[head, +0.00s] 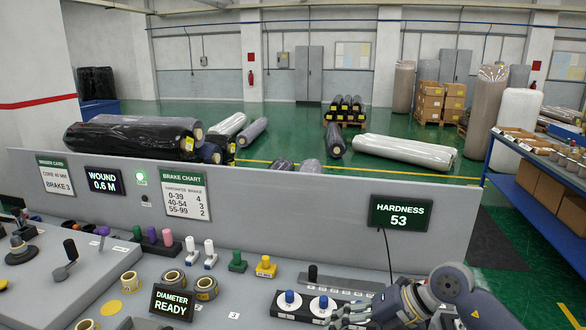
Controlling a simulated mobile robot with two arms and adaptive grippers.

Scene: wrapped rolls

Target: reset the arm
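My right arm comes in at the bottom right, and its gripper (350,316) is low over the console's front edge, beside a black panel with two white dials with blue knobs (306,303). The fingers are small and partly cut off, so their opening is unclear. I see nothing held in them. My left gripper is not in view. On the left of the console stands a crank-like lever (66,262) with a black knob, tilted up to the right. Another black-knobbed control (19,250) stands at the far left. Which arm is meant is not marked.
The grey console (250,262) carries several coloured pegs (160,240), tape rolls (205,288) and a "DIAMETER READY" display (172,302). A low panel (290,210) behind bears a "HARDNESS 53" display (401,212) and a brake chart (186,194). Wrapped rolls (130,137) lie beyond.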

